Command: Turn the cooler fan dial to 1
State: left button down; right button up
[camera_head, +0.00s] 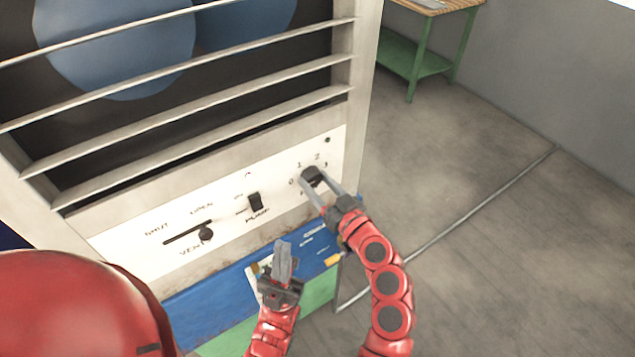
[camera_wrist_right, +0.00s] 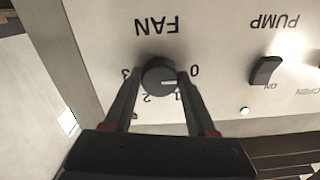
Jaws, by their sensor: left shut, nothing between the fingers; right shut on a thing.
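The fan dial (camera_head: 313,174) is a round dark knob at the right end of the cooler's white control panel (camera_head: 130,240). It also shows in the right wrist view (camera_wrist_right: 157,76), upside down, under the word FAN. Its white mark points right in that view, to about between 0 and 1; a finger partly covers that side. My right gripper (camera_head: 318,186) is shut on the dial, one finger on each side, as the right wrist view (camera_wrist_right: 158,85) also shows. My left gripper (camera_head: 283,250) is shut and empty, below the panel and apart from it.
The pump switch (camera_head: 255,202) and the vent slider (camera_head: 205,233) sit left of the dial. Slats (camera_head: 200,105) cover the cooler's front above the panel. A green-legged table (camera_head: 425,40) stands behind at the right. The floor (camera_head: 480,220) right of the cooler is mostly clear, with a thin pipe or cable.

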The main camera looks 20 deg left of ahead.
jog(key=shift+m, duration=0.4)
jog(key=shift+m+b, duration=0.65)
jog(key=shift+m, duration=0.25)
jog(key=m, duration=0.2)
jog(key=shift+m, duration=0.4)
jog(key=m, duration=0.2)
jog(key=shift+r+m+b, duration=0.1)
jog(key=shift+m+b, duration=0.2)
jog(key=shift+b, duration=0.05)
jog(key=shift+m, duration=1.9)
jog(key=o, duration=1.4)
jog(key=shift+s, duration=0.1)
